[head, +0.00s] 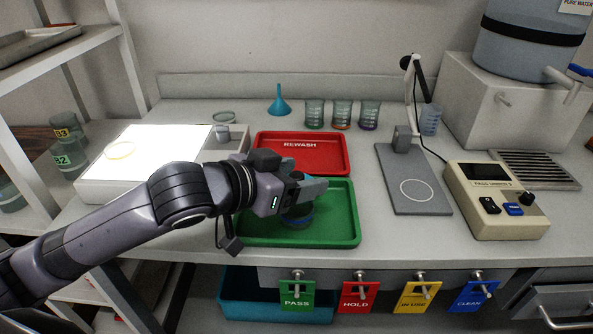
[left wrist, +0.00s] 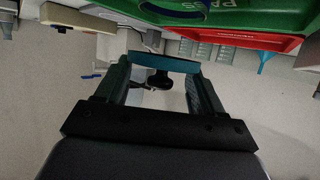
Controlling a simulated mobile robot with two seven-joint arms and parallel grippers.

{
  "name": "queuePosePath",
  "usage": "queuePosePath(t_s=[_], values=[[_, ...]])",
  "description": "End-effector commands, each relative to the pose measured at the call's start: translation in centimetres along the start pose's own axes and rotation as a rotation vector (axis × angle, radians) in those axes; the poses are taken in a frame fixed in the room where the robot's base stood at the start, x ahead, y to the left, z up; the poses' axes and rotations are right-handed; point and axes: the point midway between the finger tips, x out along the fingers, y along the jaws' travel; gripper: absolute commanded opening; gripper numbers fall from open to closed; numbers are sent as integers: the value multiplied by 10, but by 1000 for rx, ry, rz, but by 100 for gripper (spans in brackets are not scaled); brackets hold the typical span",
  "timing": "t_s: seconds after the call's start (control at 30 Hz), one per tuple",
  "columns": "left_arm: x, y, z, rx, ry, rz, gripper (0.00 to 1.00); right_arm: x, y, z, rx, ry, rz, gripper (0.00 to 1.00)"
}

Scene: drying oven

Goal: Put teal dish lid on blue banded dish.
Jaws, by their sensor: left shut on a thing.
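The blue banded dish (head: 298,220) sits in the green tray (head: 345,238), partly covered by my left gripper in the head view. Its blue ring also shows at the top edge of the left wrist view (left wrist: 180,12). My left gripper (head: 312,188) is above the dish, at the tray's rear half. In the left wrist view its jaws are shut on the teal dish lid (left wrist: 166,62), seen nearly edge-on as a teal strip between the fingertips. The lid appears apart from the dish. In the head view I cannot clearly tell the lid from the gripper. My right gripper is not in view.
A red REWASH tray (head: 325,150) lies behind the green one. A lit panel (head: 150,150) with a yellow-rimmed dish (head: 121,150) is at left. Several beakers and a blue funnel (head: 279,102) stand behind. A grey stand (head: 415,180) and a beige instrument (head: 495,200) are at right.

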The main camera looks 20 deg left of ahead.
Motion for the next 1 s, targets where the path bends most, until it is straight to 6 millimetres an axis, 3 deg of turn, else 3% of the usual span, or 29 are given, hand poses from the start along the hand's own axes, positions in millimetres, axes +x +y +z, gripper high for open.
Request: queuePosePath(t_s=[0.6,1.0], values=[[12,0,29,-2,-1,1,40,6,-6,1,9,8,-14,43],[15,0,35,0,1,0,40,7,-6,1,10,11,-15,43]])
